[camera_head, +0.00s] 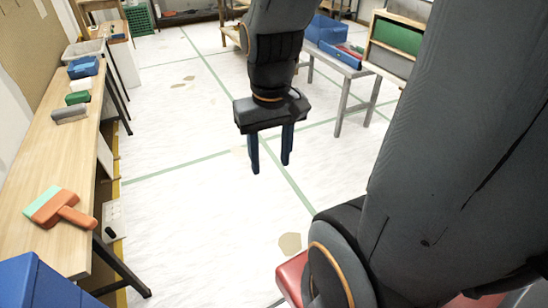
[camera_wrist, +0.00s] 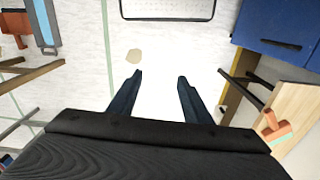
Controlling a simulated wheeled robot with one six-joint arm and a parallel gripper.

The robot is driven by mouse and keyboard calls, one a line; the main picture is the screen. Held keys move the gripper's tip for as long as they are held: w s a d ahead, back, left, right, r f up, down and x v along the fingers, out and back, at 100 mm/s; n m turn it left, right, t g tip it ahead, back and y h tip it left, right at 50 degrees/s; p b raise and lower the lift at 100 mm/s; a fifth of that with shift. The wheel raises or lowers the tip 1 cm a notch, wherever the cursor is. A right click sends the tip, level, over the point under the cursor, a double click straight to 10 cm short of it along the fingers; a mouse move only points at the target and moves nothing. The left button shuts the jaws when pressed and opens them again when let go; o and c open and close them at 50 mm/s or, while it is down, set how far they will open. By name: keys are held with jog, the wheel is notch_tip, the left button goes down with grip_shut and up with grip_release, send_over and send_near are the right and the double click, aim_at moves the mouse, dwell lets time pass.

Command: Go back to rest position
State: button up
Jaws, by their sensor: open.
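My gripper (camera_head: 271,165) hangs pointing down over the open white floor in the head view, with its two dark blue fingers apart and nothing between them. In the wrist view my gripper (camera_wrist: 160,78) also shows open and empty, with pale floor behind the fingers. An orange tool with a pale green edge (camera_head: 62,208) lies on the wooden table (camera_head: 45,150) at the left, well apart from my gripper. The orange tool also shows at the right edge of the wrist view (camera_wrist: 274,128).
A blue box (camera_head: 35,283) is at the bottom left. Several blocks and a white bin (camera_head: 84,52) stand along the table's far end. A grey bench (camera_head: 345,70) with blue trays is at the back right. The floor (camera_head: 190,190) between is clear apart from tan patches.

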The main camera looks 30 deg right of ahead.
jog(key=shift+s+d+r, duration=0.1)
jog(key=shift+s+r, duration=0.1)
jog(key=shift+s, duration=0.45)
jog(key=a+r+n+p, duration=0.1)
jog(key=a+r+p, duration=0.3)
jog(key=p, duration=0.4)
jog(key=shift+s+a+r+n, duration=0.25)
jog(key=shift+s+r+n, duration=0.1)
jog(key=shift+r, duration=0.1)
